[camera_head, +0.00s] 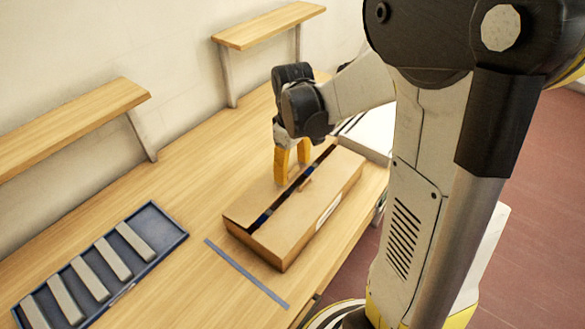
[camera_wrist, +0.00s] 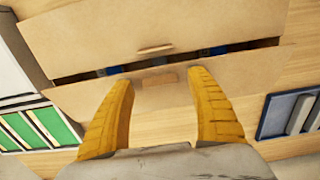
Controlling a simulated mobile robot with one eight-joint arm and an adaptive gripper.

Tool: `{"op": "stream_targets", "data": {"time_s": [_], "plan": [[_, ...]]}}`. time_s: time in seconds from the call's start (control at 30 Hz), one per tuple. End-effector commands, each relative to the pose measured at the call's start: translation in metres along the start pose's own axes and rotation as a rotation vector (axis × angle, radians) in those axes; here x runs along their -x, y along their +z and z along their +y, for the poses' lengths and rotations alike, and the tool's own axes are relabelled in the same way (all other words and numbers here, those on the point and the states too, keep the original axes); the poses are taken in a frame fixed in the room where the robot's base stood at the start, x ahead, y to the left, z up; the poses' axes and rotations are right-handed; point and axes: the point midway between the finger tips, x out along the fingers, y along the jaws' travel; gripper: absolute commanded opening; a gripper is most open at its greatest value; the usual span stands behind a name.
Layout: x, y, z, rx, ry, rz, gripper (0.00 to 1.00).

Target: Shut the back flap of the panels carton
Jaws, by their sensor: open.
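The brown panels carton (camera_head: 315,213) stands on the wooden bench. Its front flap (camera_wrist: 190,24) lies about flat over the near half. Its back flap (camera_wrist: 160,92), on the wall side, spans the far half and looks low, though its exact tilt is hard to tell. A dark narrow gap runs between the two flaps, with bits of blue showing inside. My gripper (camera_head: 291,180) is at the back flap, yellow fingers pointing down. In the wrist view the open fingers (camera_wrist: 165,88) lie either side of the flap's small tab, with nothing between them. Contact cannot be told.
A blue tray (camera_head: 176,238) with several grey bars lies left of the carton. A grey strip (camera_head: 245,272) lies on the bench between them. Two raised wooden shelves (camera_head: 70,125) stand along the wall. A rack with green panels (camera_wrist: 52,124) sits beyond the carton's other end.

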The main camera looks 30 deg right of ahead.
Motion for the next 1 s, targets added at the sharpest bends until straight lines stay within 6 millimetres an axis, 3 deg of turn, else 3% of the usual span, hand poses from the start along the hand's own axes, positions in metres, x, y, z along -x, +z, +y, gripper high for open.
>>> {"op": "stream_targets", "data": {"time_s": [0.03, 0.2, 0.23, 0.43, 0.67, 0.97, 1.0], "plan": [[0.0, 0.0, 0.0, 0.0, 0.0, 0.0, 0.59], [0.0, 0.0, 0.0, 0.0, 0.0, 0.0, 0.07], [0.0, 0.0, 0.0, 0.0, 0.0, 0.0, 0.0], [-0.001, 0.001, 0.0, -0.001, -0.001, 0.014, 0.0], [-0.022, 0.011, 0.0, -0.003, 0.0, 0.208, 0.0], [-0.024, 0.011, 0.0, 0.001, 0.0, 0.203, 0.0], [-0.024, 0.011, 0.0, 0.001, 0.0, 0.203, 0.46]]}}
